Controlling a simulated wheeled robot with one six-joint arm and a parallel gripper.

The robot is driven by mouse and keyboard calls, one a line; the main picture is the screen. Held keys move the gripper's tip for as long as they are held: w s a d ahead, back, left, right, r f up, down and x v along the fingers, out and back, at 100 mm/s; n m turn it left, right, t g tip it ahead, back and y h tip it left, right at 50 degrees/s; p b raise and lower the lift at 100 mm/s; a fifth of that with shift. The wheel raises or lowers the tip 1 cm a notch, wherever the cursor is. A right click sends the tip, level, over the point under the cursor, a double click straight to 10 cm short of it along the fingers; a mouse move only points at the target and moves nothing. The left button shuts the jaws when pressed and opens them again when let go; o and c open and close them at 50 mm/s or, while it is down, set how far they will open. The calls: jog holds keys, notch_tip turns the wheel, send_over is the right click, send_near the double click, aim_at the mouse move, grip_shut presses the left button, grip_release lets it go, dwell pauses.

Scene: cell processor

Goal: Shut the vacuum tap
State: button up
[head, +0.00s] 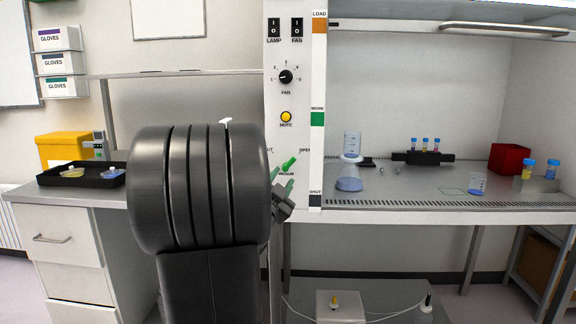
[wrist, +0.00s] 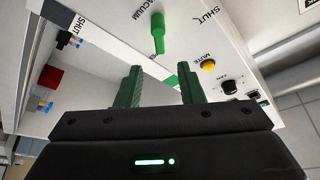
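The vacuum tap (head: 289,164) is a small green lever on the white control post, above the word VACUUM. In the head view it tilts up and right, toward the OPEN mark; the SHUT mark is partly covered by my arm. In the wrist view the green lever (wrist: 157,32) lies beyond my fingertips, roughly between their lines. My gripper (wrist: 160,78) is open and empty, its two green fingers apart. In the head view my gripper (head: 287,184) is just below the tap, mostly hidden behind my arm, with no clear contact.
The control post (head: 276,110) also carries a yellow mute button (head: 286,117), a fan knob (head: 286,77) and two switches. A black tray (head: 60,182) is at left.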

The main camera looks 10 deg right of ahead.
aim_at(291, 162)
jog(key=x, duration=0.8)
jog(key=shift+w+d, duration=0.1)
grip_shut()
